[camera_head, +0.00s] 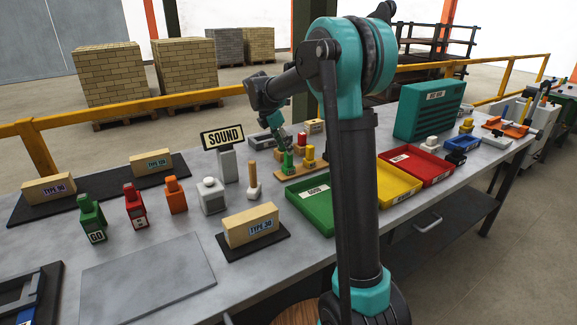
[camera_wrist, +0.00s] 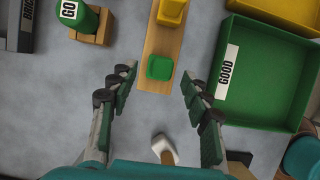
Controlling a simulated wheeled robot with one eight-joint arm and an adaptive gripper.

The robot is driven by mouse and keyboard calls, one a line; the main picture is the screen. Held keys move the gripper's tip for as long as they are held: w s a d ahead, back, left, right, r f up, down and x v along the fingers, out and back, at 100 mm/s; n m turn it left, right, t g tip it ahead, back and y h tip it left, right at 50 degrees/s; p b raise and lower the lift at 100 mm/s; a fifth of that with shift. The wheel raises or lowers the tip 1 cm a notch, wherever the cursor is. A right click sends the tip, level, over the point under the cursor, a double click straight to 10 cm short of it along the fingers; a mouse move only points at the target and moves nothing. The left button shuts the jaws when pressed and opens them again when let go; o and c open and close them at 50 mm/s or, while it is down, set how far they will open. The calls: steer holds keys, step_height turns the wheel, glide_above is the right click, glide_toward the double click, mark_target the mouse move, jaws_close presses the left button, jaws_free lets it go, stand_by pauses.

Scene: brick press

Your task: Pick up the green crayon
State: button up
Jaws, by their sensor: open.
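The green crayon (camera_head: 288,162) stands on a wooden board (camera_head: 291,174) beside a yellow piece (camera_head: 309,157) in the head view. In the wrist view I see the green crayon (camera_wrist: 160,67) from above as a rounded square on the board (camera_wrist: 157,43), with the yellow piece (camera_wrist: 171,12) beyond it. My gripper (camera_wrist: 154,78) is open, its fingers apart on the left and right of the crayon with gaps on both sides. In the head view my gripper (camera_head: 284,140) is just above the crayon and partly hides it. I cannot see contact.
A green tray (camera_head: 318,222) labelled GOOD is right of the board, with yellow (camera_head: 411,191) and red (camera_head: 443,178) trays beyond. A wood-handled tool with a white foot (camera_head: 253,184) stands to the left. A SOUND sign (camera_head: 222,137) is close by.

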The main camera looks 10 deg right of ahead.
mark_target(288, 162)
steer(key=x, duration=0.4)
steer(key=shift+s+d+f, duration=0.1)
steer(key=shift+d+f, duration=0.05)
jaws_close()
